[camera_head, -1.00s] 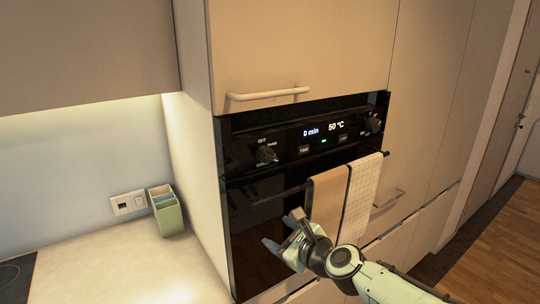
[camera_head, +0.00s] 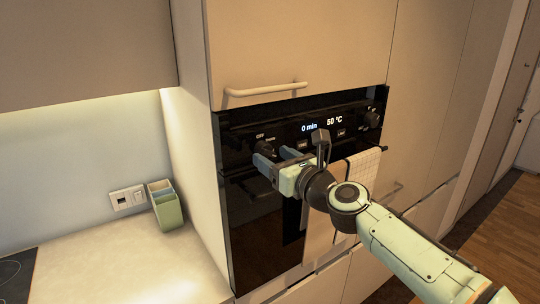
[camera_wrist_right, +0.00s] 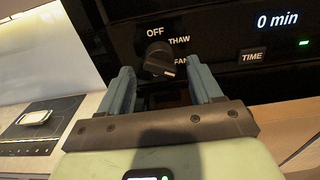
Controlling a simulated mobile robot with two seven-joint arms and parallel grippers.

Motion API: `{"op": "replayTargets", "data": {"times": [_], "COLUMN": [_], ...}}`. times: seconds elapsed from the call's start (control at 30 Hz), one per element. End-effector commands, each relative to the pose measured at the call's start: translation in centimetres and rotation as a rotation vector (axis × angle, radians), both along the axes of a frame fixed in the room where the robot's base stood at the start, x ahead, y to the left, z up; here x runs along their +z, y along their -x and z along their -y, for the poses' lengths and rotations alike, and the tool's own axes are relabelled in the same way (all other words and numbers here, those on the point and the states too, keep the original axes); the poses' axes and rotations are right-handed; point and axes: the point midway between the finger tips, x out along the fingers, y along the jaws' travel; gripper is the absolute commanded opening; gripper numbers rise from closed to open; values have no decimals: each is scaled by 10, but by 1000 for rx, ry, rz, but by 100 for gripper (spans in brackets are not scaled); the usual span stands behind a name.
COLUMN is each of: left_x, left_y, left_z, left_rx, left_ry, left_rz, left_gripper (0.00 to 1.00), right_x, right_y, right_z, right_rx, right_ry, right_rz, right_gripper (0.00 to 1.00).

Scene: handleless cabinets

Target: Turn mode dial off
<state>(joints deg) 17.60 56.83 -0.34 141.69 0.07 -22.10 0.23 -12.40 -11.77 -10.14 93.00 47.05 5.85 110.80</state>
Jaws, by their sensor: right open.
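The mode dial (camera_wrist_right: 160,60) is a dark round knob on the black oven panel. In the right wrist view its pointer bar slants down to the right, and the labels OFF, THAW and FAN stand around its top and right. My right gripper (camera_wrist_right: 160,84) is open, with its two blue-grey fingers to the left and right of the dial's lower part. Whether the fingers touch it I cannot tell. In the head view my right gripper (camera_head: 262,163) is at the left of the oven panel and partly covers the dial (camera_head: 265,148). My left gripper is not in view.
The oven (camera_head: 255,235) has a towel (camera_head: 363,172) hanging on its front. Its display reads 0 min and 50 °C. Another knob (camera_head: 372,118) is at the panel's right. A cabinet handle (camera_head: 266,90) is above. A green holder (camera_head: 166,205) stands on the counter.

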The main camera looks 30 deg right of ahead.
Motion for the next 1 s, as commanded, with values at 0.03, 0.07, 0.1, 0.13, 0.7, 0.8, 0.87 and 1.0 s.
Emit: {"op": "replayTargets", "data": {"times": [0.03, 0.07, 0.1, 0.13, 0.7, 0.8, 0.87, 1.0], "left_x": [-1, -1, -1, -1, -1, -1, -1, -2], "left_y": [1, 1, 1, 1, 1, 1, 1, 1], "left_z": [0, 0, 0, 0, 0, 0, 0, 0], "left_rx": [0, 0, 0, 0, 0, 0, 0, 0], "left_ry": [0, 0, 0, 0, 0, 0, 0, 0], "left_rz": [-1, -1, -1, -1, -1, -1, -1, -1], "left_gripper": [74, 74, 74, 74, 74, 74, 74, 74], "right_x": [-1, -1, 0, 0, 0, 0, 0, 0], "right_y": [-8, -11, -15, -17, -23, -23, -23, -23], "right_z": [0, -1, -1, -1, -1, -1, -1, -1], "right_rx": [0, 0, 1, 1, -1, -1, -1, -1], "right_ry": [0, 0, 0, 0, -1, 0, 3, 26], "right_rz": [-1, -1, 0, 0, 0, 0, 0, 2], "right_gripper": [64, 64, 64, 64, 11, 11, 11, 11]}}
